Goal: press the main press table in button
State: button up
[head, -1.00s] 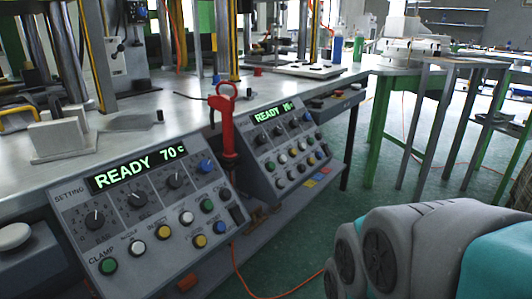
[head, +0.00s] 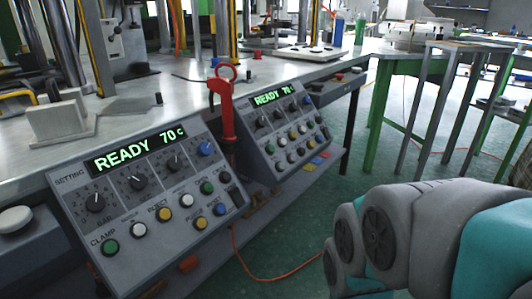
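A grey control panel (head: 140,195) in the head view faces me at the left, its display (head: 135,151) reading "READY 70c". Below its dials are a green button marked CLAMP (head: 110,247), a white button (head: 138,229), a yellow button marked INJECT (head: 164,214), another white button (head: 186,200) and a green button (head: 206,187). Lower down are a yellow button (head: 198,224) and a blue button (head: 221,211). I cannot read a "table in" label. A second, similar panel (head: 285,130) stands farther right. My gripper is out of view; only my arm links show at lower right.
A red-handled tool (head: 222,115) stands between the panels. A round white knob (head: 15,219) is at the left edge. The metal worktable (head: 170,100) carries the presses behind. Green-legged tables (head: 385,110) stand at the right. An orange cable (head: 245,270) lies on the floor.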

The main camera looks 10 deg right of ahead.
aim_at(281, 165)
jog(key=l+u, duration=0.1)
jog(key=l, duration=0.3)
jog(key=k+l, duration=0.15)
jog(key=l, duration=0.25)
jog(key=l+u, duration=0.15)
jog(key=l, duration=0.25)
jog(key=k+l+u, duration=0.1)
jog(key=l, duration=0.3)
jog(key=l+u, duration=0.15)
jog(key=z, duration=0.15)
jog(key=k+j, duration=0.05)
